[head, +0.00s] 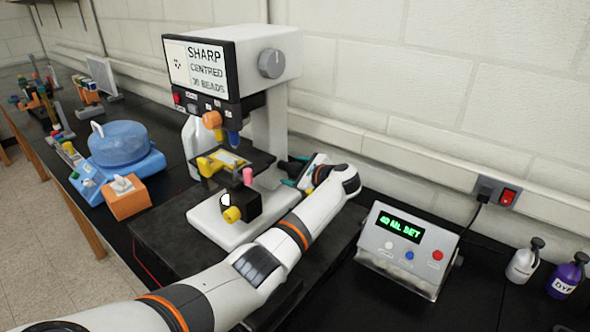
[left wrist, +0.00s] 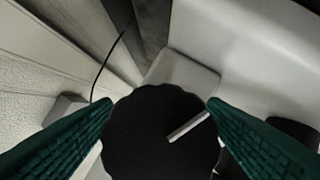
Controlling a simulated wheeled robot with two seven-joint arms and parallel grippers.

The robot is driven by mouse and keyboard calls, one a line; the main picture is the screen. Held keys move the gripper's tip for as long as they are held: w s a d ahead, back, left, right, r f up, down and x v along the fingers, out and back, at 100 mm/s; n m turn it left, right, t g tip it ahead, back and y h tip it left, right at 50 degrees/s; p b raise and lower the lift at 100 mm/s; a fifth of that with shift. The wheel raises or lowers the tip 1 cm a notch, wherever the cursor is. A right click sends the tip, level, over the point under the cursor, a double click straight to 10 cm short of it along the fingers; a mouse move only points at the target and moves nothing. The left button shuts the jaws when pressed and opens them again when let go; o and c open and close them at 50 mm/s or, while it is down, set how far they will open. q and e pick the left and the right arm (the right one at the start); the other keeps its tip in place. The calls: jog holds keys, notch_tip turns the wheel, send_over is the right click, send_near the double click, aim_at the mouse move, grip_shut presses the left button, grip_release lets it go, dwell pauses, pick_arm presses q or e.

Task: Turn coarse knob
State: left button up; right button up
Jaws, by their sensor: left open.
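A black round knob with a scalloped edge and a pale line mark (left wrist: 150,130) fills the lower middle of the left wrist view; I take it for the coarse knob. My left gripper (left wrist: 158,108) has its green ridged fingers apart, one on each side of the knob's rim. I cannot tell whether they touch it. My right gripper is not in view.
A control box with a green display (head: 400,240) stands right of my left arm. Two small bottles (head: 524,260) stand at the far right. A blue round device (head: 120,145) and an orange box (head: 125,198) sit left of the microscope. The wall is close behind.

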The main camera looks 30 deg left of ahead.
pick_arm(q)
jog(key=shift+a, duration=0.15)
jog(key=shift+c, duration=0.4)
jog(key=c, duration=0.9)
jog(key=shift+f+n+t+b, duration=0.15)
jog(key=shift+n+t+b, duration=0.15)
jog(key=shift+n+t, duration=0.35)
jog(key=shift+n, duration=0.45)
jog(key=o, duration=1)
